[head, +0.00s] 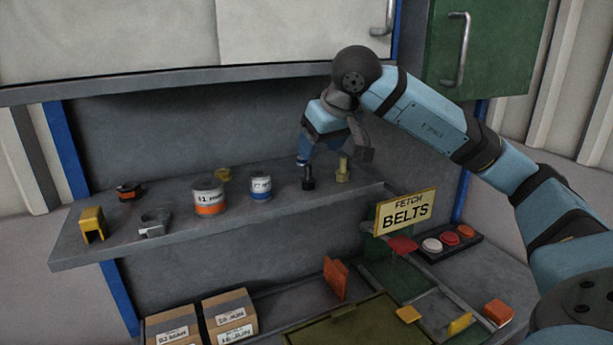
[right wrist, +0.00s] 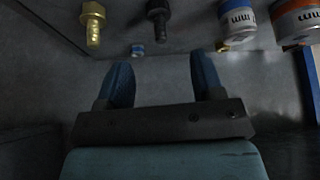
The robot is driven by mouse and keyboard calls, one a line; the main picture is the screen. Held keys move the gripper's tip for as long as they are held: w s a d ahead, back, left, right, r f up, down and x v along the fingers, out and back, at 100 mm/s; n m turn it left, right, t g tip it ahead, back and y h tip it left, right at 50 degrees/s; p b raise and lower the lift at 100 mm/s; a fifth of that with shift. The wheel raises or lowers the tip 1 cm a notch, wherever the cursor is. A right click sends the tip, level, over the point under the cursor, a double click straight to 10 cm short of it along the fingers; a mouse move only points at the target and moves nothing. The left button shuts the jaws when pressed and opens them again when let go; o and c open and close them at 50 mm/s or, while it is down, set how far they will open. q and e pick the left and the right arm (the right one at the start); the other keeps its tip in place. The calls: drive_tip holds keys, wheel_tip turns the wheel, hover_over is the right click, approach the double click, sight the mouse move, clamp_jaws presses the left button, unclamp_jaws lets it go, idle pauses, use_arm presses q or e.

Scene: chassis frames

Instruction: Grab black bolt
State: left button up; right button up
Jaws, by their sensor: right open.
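The black bolt (head: 308,178) stands upright on the grey shelf (head: 270,212), left of a brass-coloured bolt (head: 343,170). My right gripper (head: 318,150) is just above and behind the black bolt in the head view, with its blue fingers partly hidden by the arm. In the right wrist view, the gripper (right wrist: 162,78) is open and empty. The black bolt (right wrist: 158,14) shows beyond the fingertips, roughly in line with the gap and cut by the top edge. The brass bolt (right wrist: 92,24) is left of it there. My left gripper is out of view.
A blue-banded can (head: 260,187) and an orange-banded can (head: 208,198) stand left of the black bolt. A cabinet overhangs the shelf.

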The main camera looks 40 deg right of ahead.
sight(306, 178)
drive_tip(key=x, duration=0.4)
drive_tip(key=shift+w, duration=0.3)
drive_tip(key=shift+w+f+p, duration=0.15)
drive_tip(key=shift+f+p, duration=0.3)
drive_tip(key=shift+p, duration=0.1)
drive_tip(key=p+x, duration=0.1)
drive_tip(key=x, duration=0.2)
drive_tip(key=shift+w+f, duration=0.1)
drive_tip(key=shift+f, duration=0.2)
drive_tip(key=shift+w+f, duration=0.15)
drive_tip(key=shift+f, duration=0.15)
drive_tip(key=shift+r, duration=0.1)
drive_tip(key=shift+c, duration=1)
drive_tip(key=c, duration=0.8)
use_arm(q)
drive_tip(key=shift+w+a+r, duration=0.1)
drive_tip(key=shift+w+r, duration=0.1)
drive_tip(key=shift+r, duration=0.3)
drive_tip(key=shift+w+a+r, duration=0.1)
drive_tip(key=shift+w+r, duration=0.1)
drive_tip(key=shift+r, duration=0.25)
use_arm(e)
drive_tip(key=shift+c, duration=0.2)
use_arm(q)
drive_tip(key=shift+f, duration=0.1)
use_arm(e)
drive_tip(key=shift+r, duration=0.1)
